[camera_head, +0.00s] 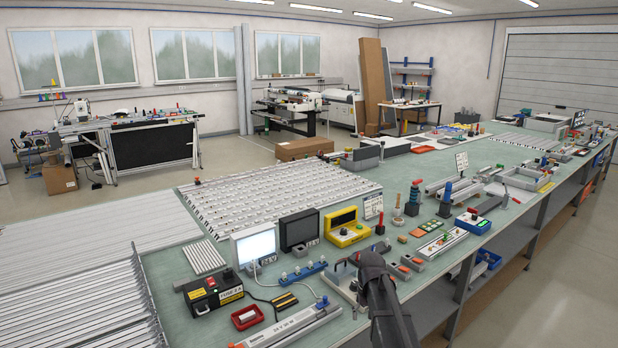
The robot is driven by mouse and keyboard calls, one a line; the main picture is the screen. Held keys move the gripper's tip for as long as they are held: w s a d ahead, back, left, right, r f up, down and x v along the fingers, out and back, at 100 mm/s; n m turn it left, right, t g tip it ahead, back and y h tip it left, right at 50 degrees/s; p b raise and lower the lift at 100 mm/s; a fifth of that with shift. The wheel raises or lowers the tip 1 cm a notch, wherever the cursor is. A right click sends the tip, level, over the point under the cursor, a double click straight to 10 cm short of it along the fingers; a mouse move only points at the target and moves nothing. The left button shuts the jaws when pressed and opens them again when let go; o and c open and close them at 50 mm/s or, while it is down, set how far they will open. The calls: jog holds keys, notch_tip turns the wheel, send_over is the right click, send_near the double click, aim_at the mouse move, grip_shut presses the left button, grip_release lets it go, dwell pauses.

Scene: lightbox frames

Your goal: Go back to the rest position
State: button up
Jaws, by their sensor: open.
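My gripper (350,265) is low in the middle of the view, at the end of my dark arm, which comes up from the bottom edge. It is over the near part of the green workbench (170,270). Its jaws are open and look empty, though they are small and partly hidden by the arm. A lit white lightbox frame (255,248) stands to its left. A dark lightbox frame (299,231) stands beside the lit one.
A yellow device (343,228), a blue peg rail (304,272) and a black power unit (212,292) stand near my gripper. A red tray (247,317) and a long aluminium profile (290,328) lie at the front. Several small parts crowd the bench's right side.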

jog(key=s+f+b, duration=0.3)
jog(key=s, duration=0.7)
jog(key=s+f+b, duration=0.3)
jog(key=s+f, duration=0.1)
jog(key=s, duration=0.6)
jog(key=shift+s+a, duration=0.15)
jog(key=shift+s, duration=0.1)
dwell(0.8)
